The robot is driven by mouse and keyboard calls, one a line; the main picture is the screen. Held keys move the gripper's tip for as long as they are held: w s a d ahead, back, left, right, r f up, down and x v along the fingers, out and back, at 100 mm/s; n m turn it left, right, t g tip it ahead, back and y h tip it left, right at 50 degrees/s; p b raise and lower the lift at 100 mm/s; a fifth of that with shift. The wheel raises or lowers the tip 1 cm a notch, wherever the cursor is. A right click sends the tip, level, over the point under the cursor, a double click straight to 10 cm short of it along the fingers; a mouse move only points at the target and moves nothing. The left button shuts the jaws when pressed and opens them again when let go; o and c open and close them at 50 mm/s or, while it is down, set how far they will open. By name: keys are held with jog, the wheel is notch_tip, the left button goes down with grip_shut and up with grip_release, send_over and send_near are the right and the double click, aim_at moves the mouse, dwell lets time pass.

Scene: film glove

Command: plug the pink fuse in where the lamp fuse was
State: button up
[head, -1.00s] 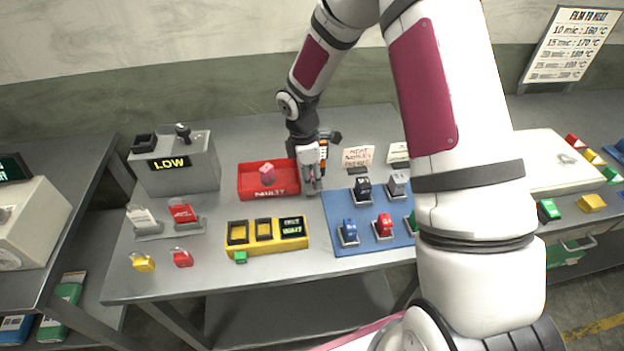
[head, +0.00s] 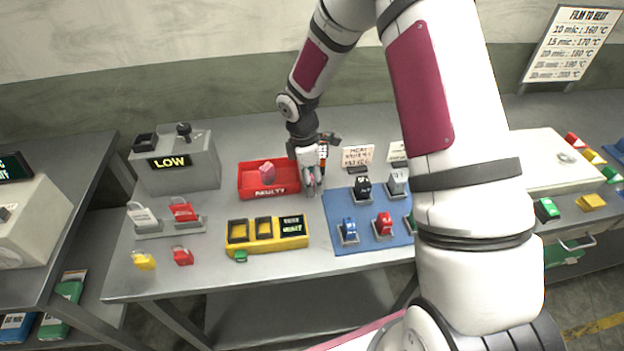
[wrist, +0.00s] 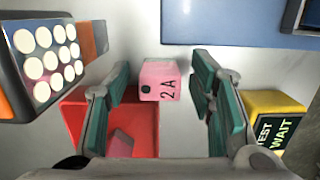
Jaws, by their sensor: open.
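A pink fuse marked 2A (wrist: 160,82) shows in the wrist view, between the two fingers of my gripper (wrist: 163,95), with a gap on either side. In the head view my gripper (head: 313,184) is low over the table, just right of the red FAULTY tray (head: 285,192), and mostly hides that fuse. The gripper is open. A second pink block (head: 267,173) lies in the red tray and also shows in the wrist view (wrist: 122,143). I cannot tell which socket held the lamp fuse.
A yellow tester (head: 268,246) stands in front of the tray. A blue mat (head: 340,203) with several coloured switch-like blocks lies to the right. A grey box reading LOW (head: 175,163) stands at the back left. A keypad device (wrist: 45,60) is close to the left finger.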

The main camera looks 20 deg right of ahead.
jog(key=s+r+m+t+b, duration=0.1)
jog(key=s+r+m+b, duration=0.2)
jog(key=r, duration=1.6)
jog(key=s+a+r+m+t, duration=0.1)
jog(key=s+r+m+t, duration=0.1)
jog(key=s+r+m, duration=0.4)
jog(key=s+r+m+t+y+p, duration=0.1)
jog(key=s+r+m, duration=0.5)
jog(key=s, duration=0.9)
jog(key=shift+a+r+t, duration=0.35)
jog(key=shift+r+t, duration=0.25)
jog(key=shift+t, duration=0.2)
jog(key=shift+o, duration=0.5)
jog(key=shift+s+m, duration=0.4)
jog(key=n+g, duration=0.5)
jog(key=n, duration=1.1)
send_over(312, 176)
notch_tip(312, 176, down, 21)
notch_tip(312, 176, down, 7)
jog(key=shift+s+f, duration=0.1)
jog(key=f, duration=0.4)
jog(key=shift+s+a+f+p, duration=0.15)
jog(key=shift+s+f+p, duration=0.05)
jog(key=shift+s+p, duration=0.1)
jog(key=shift+w+f, duration=0.1)
jog(key=shift+f, duration=0.4)
grip_shut()
